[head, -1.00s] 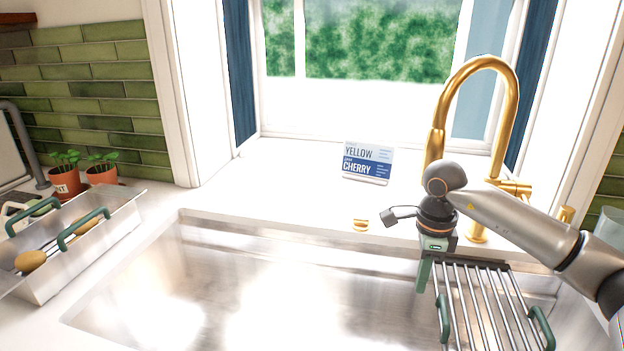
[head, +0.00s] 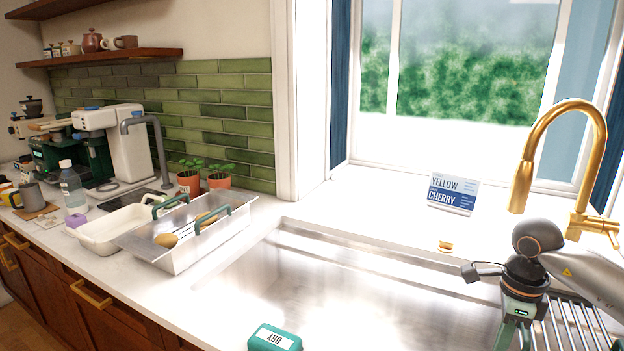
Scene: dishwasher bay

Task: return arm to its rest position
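My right arm comes in from the right edge in the head view. Its gripper (head: 514,330) points down over the right end of the sink, beside the wire rack (head: 577,322). The lower part of the gripper is cut off by the bottom of the picture, so its fingertips are hidden. I cannot tell whether it is open or shut. My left arm and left gripper are not in view.
The steel sink (head: 330,285) fills the middle. A gold tap (head: 597,150) rises behind my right gripper. A sign (head: 452,194) stands on the sill. A metal tray (head: 180,262), a white bin (head: 95,238) and a bottle (head: 72,190) are left.

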